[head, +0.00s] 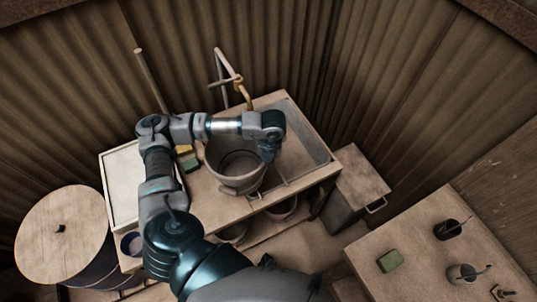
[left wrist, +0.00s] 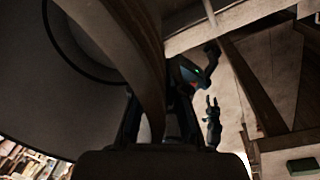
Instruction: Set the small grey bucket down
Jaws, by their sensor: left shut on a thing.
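The small grey bucket (head: 222,160) is at the front of the wooden bench, its open mouth facing up in the head view. Its lower part overlaps the bench's front edge; I cannot tell whether it touches the bench top. My left gripper (head: 268,154) is shut on the bucket's right side, at the rim. In the left wrist view the bucket's wall (left wrist: 135,40) runs down between the fingers, and its dark inside fills the left. The fingertips are partly hidden.
The bench holds a sunken trough (head: 305,140) at right and a pale tray (head: 122,185) at left. A tap (head: 238,80) stands behind. Pots sit on a shelf below. A round-lidded drum (head: 60,245) is at left. A side table (head: 425,285) holds a green block (head: 390,261) and cups.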

